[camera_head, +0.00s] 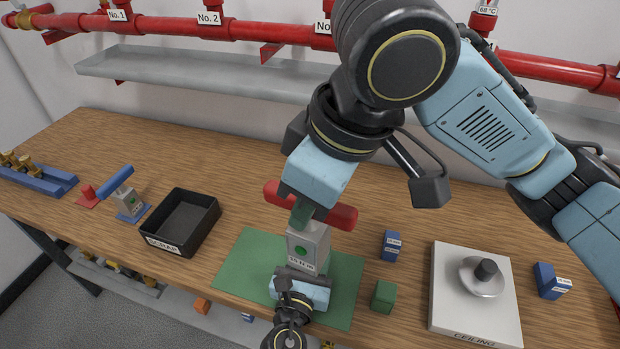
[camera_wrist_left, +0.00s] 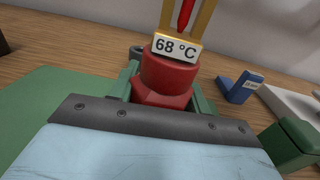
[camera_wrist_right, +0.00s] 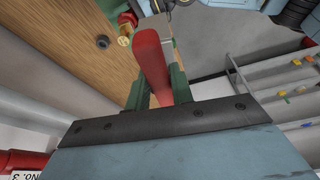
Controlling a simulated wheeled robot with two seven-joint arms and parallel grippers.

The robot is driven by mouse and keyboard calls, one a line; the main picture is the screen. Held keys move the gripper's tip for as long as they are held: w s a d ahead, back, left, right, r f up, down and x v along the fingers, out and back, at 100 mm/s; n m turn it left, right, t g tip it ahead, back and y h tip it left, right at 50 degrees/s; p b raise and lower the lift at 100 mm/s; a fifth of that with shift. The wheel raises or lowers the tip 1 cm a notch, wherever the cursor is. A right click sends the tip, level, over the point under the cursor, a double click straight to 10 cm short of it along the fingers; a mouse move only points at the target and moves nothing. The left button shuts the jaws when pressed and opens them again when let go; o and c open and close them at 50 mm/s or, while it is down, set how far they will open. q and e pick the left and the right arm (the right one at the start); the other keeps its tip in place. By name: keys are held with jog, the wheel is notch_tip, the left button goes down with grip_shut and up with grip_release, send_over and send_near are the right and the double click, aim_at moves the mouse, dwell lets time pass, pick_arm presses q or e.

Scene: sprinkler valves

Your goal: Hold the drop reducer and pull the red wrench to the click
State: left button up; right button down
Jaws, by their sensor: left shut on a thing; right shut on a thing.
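The red wrench has a red cross handle (camera_head: 341,214) and a grey head (camera_head: 308,246) with a green dot and a small label. It stands above the green mat (camera_head: 345,283). My right gripper (camera_head: 303,209) is shut on the handle, which also shows between its green fingers in the right wrist view (camera_wrist_right: 153,65). My left gripper (camera_head: 301,279) is low over the mat, in front of the wrench head. In the left wrist view its green fingers are shut on the red drop reducer (camera_wrist_left: 168,82), with a 68 °C tag and a yellow sprinkler frame. The head view hides the reducer.
A black scrap tray (camera_head: 183,226), a blue-handled wrench (camera_head: 118,182) and a blue rack (camera_head: 42,180) are left. Blue blocks (camera_head: 391,246), a green block (camera_head: 383,297) and a ceiling plate (camera_head: 447,290) are right. A grey shelf (camera_head: 190,75) and red pipe (camera_head: 270,32) run behind.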

jog(key=shift+s, duration=3.15)
jog(key=n+g, duration=0.1)
jog(key=n, duration=0.4)
jog(key=n+g, duration=0.2)
jog(key=n, duration=0.4)
jog(key=shift+w, duration=0.1)
pick_arm(q)
jog(key=o, duration=1.8)
jog(key=shift+c, duration=0.2)
jog(key=shift+s, duration=0.1)
